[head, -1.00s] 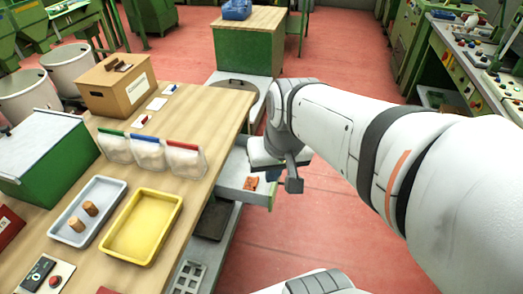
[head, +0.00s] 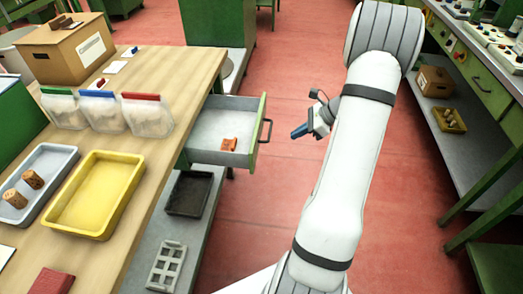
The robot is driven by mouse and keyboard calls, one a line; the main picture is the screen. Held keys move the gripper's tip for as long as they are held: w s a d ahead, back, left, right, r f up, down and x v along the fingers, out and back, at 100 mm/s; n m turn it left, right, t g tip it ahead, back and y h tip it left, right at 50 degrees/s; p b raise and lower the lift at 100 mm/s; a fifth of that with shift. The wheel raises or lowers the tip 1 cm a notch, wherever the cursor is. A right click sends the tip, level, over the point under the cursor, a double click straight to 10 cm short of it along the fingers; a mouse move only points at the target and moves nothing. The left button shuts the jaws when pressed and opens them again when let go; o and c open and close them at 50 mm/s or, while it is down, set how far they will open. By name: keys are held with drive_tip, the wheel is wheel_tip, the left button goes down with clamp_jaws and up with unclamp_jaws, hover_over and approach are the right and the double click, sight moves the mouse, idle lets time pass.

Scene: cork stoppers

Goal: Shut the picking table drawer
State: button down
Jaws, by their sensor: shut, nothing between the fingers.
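The picking table drawer (head: 220,156) stands pulled out from the right side of the wooden table (head: 190,85). It has a green front with a dark handle (head: 266,131) facing right. An orange item (head: 229,144) lies inside it. My gripper (head: 296,133) is shut and empty, a short way to the right of the handle and apart from it in the picture. Its fingers point left, toward the drawer front. The exact gap in depth is hard to tell.
On the table are a yellow tray (head: 70,222), a grey tray (head: 52,163) with corks, several bags (head: 147,114) and a cardboard box (head: 75,58). A shelf under the drawer holds a dark tray (head: 189,193). Red floor (head: 255,235) is open to the right.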

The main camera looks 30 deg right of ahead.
drive_tip(key=w+a+r+x, duration=0.1)
drive_tip(key=x, duration=1.2)
drive_tip(key=shift+r+b, duration=0.25)
drive_tip(key=shift+b, duration=0.2)
